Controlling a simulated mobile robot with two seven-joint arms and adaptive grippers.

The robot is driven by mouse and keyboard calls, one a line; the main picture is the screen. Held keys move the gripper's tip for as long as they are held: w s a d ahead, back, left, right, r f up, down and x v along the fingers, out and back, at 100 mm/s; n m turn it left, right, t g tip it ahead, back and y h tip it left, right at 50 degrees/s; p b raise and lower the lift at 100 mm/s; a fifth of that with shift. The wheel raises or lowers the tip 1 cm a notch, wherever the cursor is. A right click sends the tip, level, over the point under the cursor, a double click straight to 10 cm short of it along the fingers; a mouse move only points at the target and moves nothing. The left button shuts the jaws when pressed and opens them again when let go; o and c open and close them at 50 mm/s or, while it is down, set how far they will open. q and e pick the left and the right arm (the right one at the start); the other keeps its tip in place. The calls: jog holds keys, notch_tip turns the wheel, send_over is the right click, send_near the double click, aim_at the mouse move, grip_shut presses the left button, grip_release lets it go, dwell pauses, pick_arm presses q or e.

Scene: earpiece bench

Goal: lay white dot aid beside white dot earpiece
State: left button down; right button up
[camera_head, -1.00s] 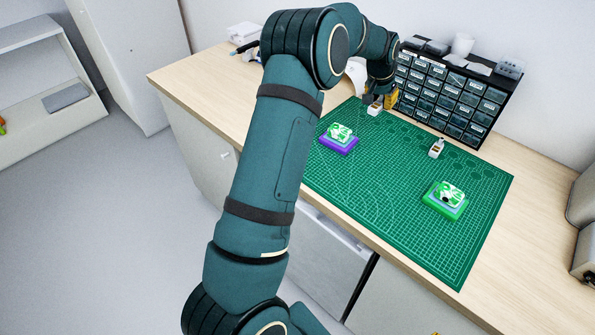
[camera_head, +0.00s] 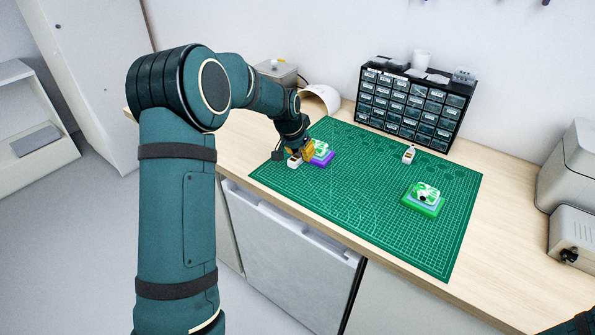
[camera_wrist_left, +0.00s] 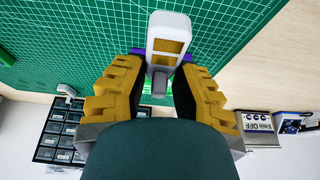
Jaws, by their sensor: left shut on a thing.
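My left gripper (camera_head: 301,151) is shut on a white hearing aid (camera_head: 294,161) with a tan inset, just left of the purple block. In the left wrist view the aid (camera_wrist_left: 168,35) sticks out between the two yellow fingers. A white-and-green earpiece (camera_head: 321,148) sits on the purple block (camera_head: 323,161), partly hidden by the gripper. A second such earpiece (camera_head: 426,192) sits on a green block (camera_head: 421,208) at the mat's right. A second white aid (camera_head: 409,155) stands near the mat's back edge. I cannot make out any dots. My right gripper is out of view.
The green cutting mat (camera_head: 350,190) is clear between the blocks. A black drawer cabinet (camera_head: 413,105) stands behind it. A white curved object (camera_head: 322,97) is at the back left, and grey machines (camera_head: 572,180) stand at the right.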

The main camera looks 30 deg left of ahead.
aim_at(300, 175)
pick_arm(q)
notch_tip(300, 175, down, 6)
jog(key=shift+b, duration=0.45)
jog(key=shift+r, duration=0.1)
jog(key=c, duration=0.8)
grip_release()
jog(key=shift+c, duration=0.2)
jog(key=shift+s+r, duration=0.15)
jog(key=shift+r, duration=0.25)
jog(key=p+v, duration=0.1)
jog(key=v, duration=1)
jog(key=shift+p, duration=0.4)
